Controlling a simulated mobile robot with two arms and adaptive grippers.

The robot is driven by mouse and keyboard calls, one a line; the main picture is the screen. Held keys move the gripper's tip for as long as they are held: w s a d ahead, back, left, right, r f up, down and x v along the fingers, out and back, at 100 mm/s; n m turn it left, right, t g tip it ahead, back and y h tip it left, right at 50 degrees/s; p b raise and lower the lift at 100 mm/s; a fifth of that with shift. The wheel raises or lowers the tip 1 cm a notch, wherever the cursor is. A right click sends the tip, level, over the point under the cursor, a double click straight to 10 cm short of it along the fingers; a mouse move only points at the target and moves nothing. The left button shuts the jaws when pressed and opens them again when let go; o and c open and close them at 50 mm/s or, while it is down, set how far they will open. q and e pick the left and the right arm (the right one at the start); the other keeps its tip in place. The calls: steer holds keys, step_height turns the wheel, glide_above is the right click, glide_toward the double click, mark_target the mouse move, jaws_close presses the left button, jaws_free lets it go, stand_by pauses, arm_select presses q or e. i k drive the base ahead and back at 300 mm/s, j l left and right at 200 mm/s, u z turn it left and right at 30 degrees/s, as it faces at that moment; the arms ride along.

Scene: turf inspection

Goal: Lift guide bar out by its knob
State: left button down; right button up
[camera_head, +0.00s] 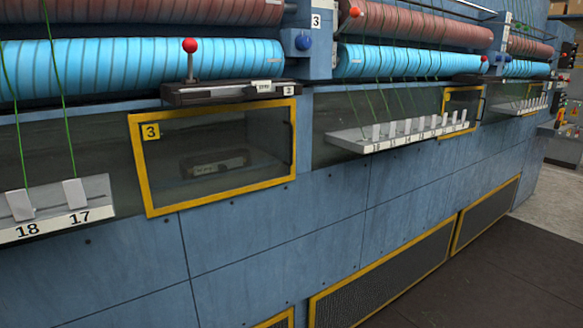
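A red ball knob (190,46) on a thin upright metal stem stands at the left end of a dark bar-shaped unit (222,92). The unit lies on a ledge in front of the blue roller (120,64), above a yellow-framed window (140,168) marked 3. I cannot tell for sure whether this unit is the guide bar. A dim dark shape (215,164) shows behind the window pane. More red knobs (354,12) sit further right along the machine. Neither of my grippers is in view.
The blue panelled machine front (270,240) runs back to the right. Numbered white shelves (345,140) with upright tabs and green threads stick out from it. Yellow-edged dark grilles (385,275) sit low. Dark floor matting (490,275) at the lower right is clear.

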mark_target(246, 90)
steer(key=u, duration=0.35)
steer(key=i+l+u, duration=0.15)
steer(key=l+u, duration=0.3)
steer(key=i+l+u, duration=0.1)
steer(key=l+u, duration=0.8)
steer(key=l, duration=0.15)
